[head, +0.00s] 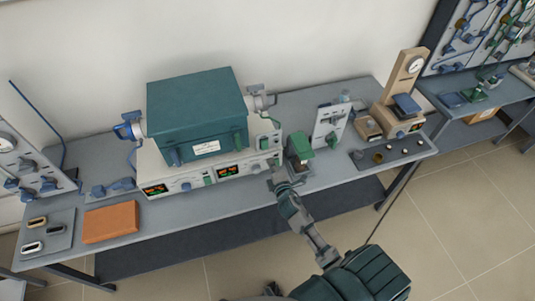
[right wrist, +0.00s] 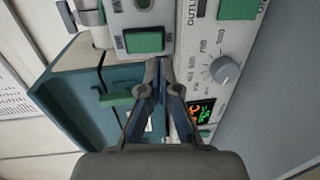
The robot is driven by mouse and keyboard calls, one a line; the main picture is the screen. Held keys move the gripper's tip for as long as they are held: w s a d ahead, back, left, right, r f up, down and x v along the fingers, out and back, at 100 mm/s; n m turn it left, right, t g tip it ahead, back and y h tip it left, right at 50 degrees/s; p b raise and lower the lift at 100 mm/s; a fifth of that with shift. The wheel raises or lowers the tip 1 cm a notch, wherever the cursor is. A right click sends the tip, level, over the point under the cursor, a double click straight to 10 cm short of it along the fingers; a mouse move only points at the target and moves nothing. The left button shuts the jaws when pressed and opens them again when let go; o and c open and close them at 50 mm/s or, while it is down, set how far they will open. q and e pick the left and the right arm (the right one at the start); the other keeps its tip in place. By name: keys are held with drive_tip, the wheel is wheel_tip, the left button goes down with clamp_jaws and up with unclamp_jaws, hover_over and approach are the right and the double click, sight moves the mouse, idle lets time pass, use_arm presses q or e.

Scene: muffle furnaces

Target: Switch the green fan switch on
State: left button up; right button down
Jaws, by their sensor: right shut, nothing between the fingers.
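The teal muffle furnace (head: 195,105) stands on a white control base on the bench. A grey box at its right side carries a green switch (head: 264,143), which shows larger in the right wrist view (right wrist: 144,40). Another green switch (right wrist: 238,8) sits by the OUTLET lettering on the white panel. I cannot read which label says fan, nor tell either switch's position. My right gripper (head: 273,167) is shut and empty; its fingertips (right wrist: 160,68) are just below the grey box's green switch in the wrist view. Contact is unclear. My left gripper is not in view.
A knob (right wrist: 225,71) and a lit display (right wrist: 202,110) are on the panel near my fingers. A green handle (right wrist: 116,98) juts from the furnace. A white switch stand (head: 328,126) is to the right, and an orange slab (head: 110,222) lies at left.

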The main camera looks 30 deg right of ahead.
sight(265, 149)
drive_tip(key=x, duration=0.4)
drive_tip(key=shift+w+a, duration=0.25)
drive_tip(key=shift+w, duration=0.05)
drive_tip(key=shift+w+d+f, duration=0.1)
drive_tip(key=shift+w+d, duration=0.2)
drive_tip(key=shift+w, duration=0.2)
drive_tip(key=shift+w+d+f, duration=0.1)
drive_tip(key=shift+d+f, duration=0.05)
drive_tip(key=shift+d, duration=0.2)
drive_tip(key=shift+a, duration=0.15)
